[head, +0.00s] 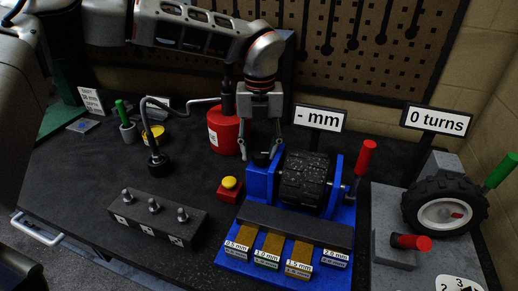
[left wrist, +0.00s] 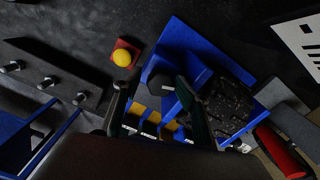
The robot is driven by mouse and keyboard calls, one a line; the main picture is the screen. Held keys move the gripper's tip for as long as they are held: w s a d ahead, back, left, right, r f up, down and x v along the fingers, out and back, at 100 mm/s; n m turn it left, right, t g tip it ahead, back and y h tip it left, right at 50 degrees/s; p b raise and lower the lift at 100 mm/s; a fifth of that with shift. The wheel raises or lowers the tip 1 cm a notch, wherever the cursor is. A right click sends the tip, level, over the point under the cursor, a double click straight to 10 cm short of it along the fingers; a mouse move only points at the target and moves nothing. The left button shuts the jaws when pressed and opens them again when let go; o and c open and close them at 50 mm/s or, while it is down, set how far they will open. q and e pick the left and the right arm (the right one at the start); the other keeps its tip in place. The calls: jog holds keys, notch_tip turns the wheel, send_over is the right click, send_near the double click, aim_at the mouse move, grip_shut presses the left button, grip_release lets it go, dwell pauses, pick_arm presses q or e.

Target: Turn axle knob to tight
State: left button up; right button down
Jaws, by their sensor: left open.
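A black knob (head: 261,159) with a small white mark stands on the left side of a blue stand (head: 259,185) that holds a dark wheel (head: 305,178). The knob also shows in the left wrist view (left wrist: 164,84). My left gripper (head: 260,152) points down over the knob, its fingers open and apart on either side of it. I cannot tell whether a finger touches it. In the left wrist view the fingers of the left gripper (left wrist: 158,108) frame the area just below the knob. My right gripper is not in view.
A red-handled lever (head: 362,165) rises right of the wheel. A red box with a yellow button (head: 229,184) and a red can (head: 223,134) are left of the stand. Labelled gauge strips (head: 268,250) lie in front. A tyre (head: 445,206) is at right. Signs read "- mm" and "0 turns".

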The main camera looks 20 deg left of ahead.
aim_at(259, 152)
pick_arm(q)
jog(key=shift+r, duration=3.95)
